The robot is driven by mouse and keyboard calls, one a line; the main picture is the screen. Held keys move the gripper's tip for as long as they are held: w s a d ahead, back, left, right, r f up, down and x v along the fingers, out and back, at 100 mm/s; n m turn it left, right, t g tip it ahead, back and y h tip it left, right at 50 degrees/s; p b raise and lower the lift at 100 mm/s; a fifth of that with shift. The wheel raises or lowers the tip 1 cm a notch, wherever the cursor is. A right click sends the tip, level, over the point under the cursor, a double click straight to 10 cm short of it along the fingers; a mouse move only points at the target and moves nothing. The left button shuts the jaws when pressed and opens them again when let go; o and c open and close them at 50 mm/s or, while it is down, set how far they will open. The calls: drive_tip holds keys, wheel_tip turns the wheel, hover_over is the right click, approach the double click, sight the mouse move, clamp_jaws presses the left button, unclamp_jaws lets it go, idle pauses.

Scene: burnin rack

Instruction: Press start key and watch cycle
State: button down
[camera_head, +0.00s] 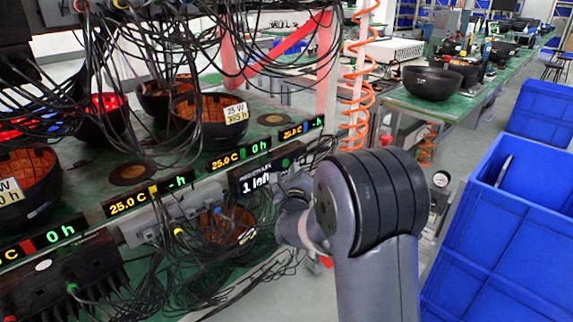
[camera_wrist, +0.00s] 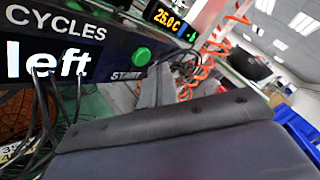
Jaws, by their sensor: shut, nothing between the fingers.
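The counter panel (camera_head: 262,180) hangs on the rack's front edge; its lit display reads "1 lef", the rest being covered. In the wrist view the panel (camera_wrist: 105,45) is close and tilted, with "CYCLES" above a lit "left"; the number is out of frame. The green start key (camera_wrist: 142,56) sits right of the display beside the word "START". My gripper (camera_wrist: 155,88) is shut and empty, its grey fingers just below and right of the key. I cannot tell whether they touch it. In the head view my wrist partly hides the gripper (camera_head: 287,186) at the panel's right end.
Rack displays (camera_head: 238,155) show 25.0 C beside green figures. Black bowls (camera_head: 210,140) with orange insides stand on the rack. Loose black cables (camera_head: 185,250) hang around the panel. An orange coiled hose (camera_head: 357,100) hangs behind my arm. Blue crates (camera_head: 510,225) stand at right.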

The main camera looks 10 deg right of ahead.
drive_tip(key=shift+w+f, duration=0.1)
drive_tip(key=shift+w+a+b, duration=0.25)
drive_tip(key=shift+b, duration=0.25)
drive_tip(key=shift+w+a, duration=0.2)
drive_tip(key=shift+w, duration=0.1)
idle(0.5)
drive_tip(key=shift+s+d+b, duration=0.1)
drive_tip(key=shift+b, duration=0.3)
drive_tip(key=shift+s+d+b, duration=0.4)
drive_tip(key=shift+s+b, duration=0.15)
drive_tip(key=shift+b, duration=0.15)
drive_tip(key=shift+s, duration=0.1)
